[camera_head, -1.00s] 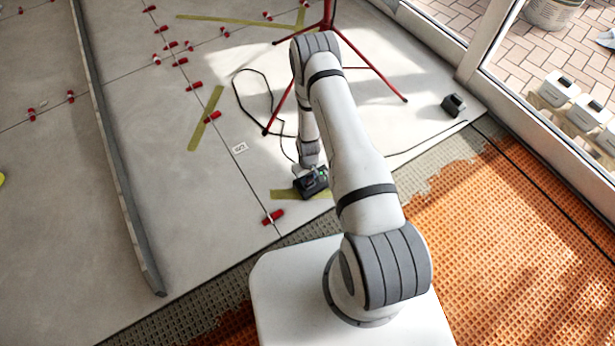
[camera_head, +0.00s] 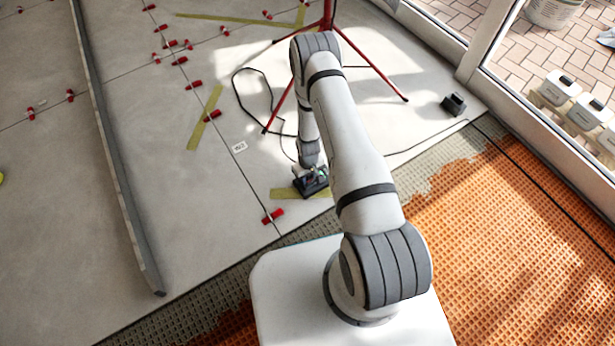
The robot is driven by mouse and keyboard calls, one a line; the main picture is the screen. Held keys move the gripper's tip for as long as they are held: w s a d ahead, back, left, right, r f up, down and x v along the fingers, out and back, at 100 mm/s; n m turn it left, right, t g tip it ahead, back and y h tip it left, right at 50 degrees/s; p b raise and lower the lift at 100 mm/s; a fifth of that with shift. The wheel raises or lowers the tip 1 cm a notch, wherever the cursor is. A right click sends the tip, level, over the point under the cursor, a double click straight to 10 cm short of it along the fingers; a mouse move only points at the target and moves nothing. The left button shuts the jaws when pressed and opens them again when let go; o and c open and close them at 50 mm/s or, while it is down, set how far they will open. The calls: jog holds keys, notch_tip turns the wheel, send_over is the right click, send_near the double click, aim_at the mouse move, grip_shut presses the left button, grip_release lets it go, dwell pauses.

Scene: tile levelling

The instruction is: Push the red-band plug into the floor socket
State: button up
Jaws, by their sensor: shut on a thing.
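The black floor socket (camera_head: 318,188) lies on the grey tiles at the end of my arm, partly over an olive tape strip. My gripper (camera_head: 310,174) is low over this socket, pointing down, and looks shut on the plug. The plug is mostly hidden by my gripper and wrist, and I cannot make out its red band. A thin black cable (camera_head: 237,90) loops over the tiles and runs to the gripper. I cannot tell how deep the plug sits in the socket.
A red tripod (camera_head: 328,22) stands behind my arm, its legs spread. A black box (camera_head: 453,104) lies to the right by the door frame. A red levelling wedge (camera_head: 273,216) is near the socket. A long grey straightedge (camera_head: 112,150) lies left. Orange matting (camera_head: 500,230) is on the right.

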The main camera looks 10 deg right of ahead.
jog(key=shift+f, duration=0.25)
dwell(0.3)
jog(key=o, duration=1.1)
jog(key=shift+c, duration=0.2)
jog(key=shift+r, duration=0.1)
notch_tip(320, 180, up, 8)
jog(key=p, duration=0.2)
jog(key=shift+p, duration=0.4)
